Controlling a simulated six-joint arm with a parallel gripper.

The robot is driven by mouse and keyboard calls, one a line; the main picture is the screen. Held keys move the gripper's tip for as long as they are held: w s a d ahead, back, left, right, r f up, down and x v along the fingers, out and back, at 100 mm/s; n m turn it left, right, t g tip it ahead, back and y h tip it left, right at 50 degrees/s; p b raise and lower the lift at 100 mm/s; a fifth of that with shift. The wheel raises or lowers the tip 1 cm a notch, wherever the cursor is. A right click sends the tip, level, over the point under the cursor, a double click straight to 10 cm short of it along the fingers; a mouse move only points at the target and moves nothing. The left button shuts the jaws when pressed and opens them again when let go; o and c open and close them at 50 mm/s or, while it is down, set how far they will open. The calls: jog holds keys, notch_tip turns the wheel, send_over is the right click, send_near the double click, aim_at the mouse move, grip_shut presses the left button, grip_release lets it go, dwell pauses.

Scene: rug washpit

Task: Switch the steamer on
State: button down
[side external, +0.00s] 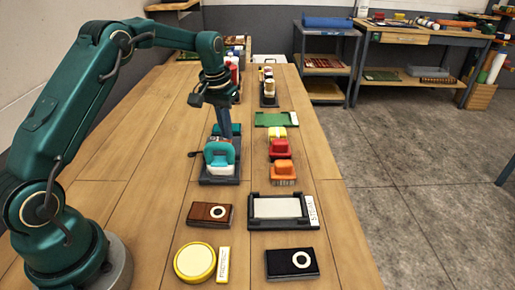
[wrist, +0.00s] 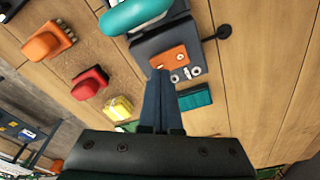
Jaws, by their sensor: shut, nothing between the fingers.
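What looks like the steamer, a teal handled body (side external: 217,154) on a dark grey base (side external: 219,180), stands on the bench below my gripper (side external: 226,137). In the wrist view the teal body (wrist: 137,14) is cut by the top edge. The base (wrist: 152,43) carries an orange panel (wrist: 172,58) with small white round parts. My gripper (wrist: 160,76) is shut and empty, pointing down, its fingertips at the panel's left edge in that view. I cannot tell if they touch it. In the side view the steamer's body partly hides the panel.
A ribbed teal block (wrist: 195,97) sits just beyond the base. Orange (side external: 282,171), red (side external: 281,149) and yellow (side external: 276,133) blocks stand to the right. A black-framed tray (side external: 253,224) and two boxes with round dials, brown (side external: 210,214) and black (side external: 291,263), lie nearer.

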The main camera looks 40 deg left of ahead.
jog(key=shift+f, duration=0.7)
dwell(0.3)
jog(key=shift+r, duration=3.55)
jog(key=shift+d, duration=0.1)
